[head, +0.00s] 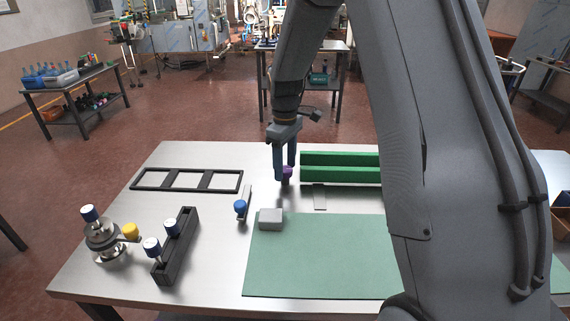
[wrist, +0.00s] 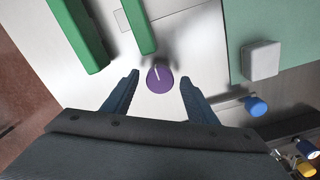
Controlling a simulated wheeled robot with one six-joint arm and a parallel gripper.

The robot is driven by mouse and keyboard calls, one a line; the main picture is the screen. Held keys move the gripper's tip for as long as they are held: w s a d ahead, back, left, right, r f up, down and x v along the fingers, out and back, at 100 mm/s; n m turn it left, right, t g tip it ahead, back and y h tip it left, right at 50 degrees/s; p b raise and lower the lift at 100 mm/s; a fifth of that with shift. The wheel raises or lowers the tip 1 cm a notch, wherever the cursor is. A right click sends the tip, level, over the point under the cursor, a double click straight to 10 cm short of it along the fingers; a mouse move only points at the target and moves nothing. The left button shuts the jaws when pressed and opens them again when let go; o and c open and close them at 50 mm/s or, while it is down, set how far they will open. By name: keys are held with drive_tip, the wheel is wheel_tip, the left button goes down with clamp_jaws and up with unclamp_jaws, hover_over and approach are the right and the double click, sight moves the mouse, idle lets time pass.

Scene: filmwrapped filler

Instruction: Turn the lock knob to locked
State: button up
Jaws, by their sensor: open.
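A purple knob (wrist: 160,78) with a white pointer line stands on the metal table (head: 215,160). In the wrist view it lies between and just beyond the open fingertips of my gripper (wrist: 158,88), with a gap on both sides. In the head view my gripper (head: 285,176) points down over the knob (head: 288,172), and a finger hides part of it. The white line runs up and slightly left in the wrist view. I cannot make out any lock markings.
Green bars (head: 340,159) lie close right of my gripper. A grey block (head: 271,218) sits on a green mat (head: 320,260). A blue knob (head: 240,207) stands nearby. A black frame (head: 187,180), a black rack (head: 176,247) and a metal fitting (head: 105,240) stand left.

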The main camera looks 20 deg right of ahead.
drive_tip(key=shift+f, duration=0.15)
drive_tip(key=c, duration=1.1)
drive_tip(key=shift+o, duration=0.2)
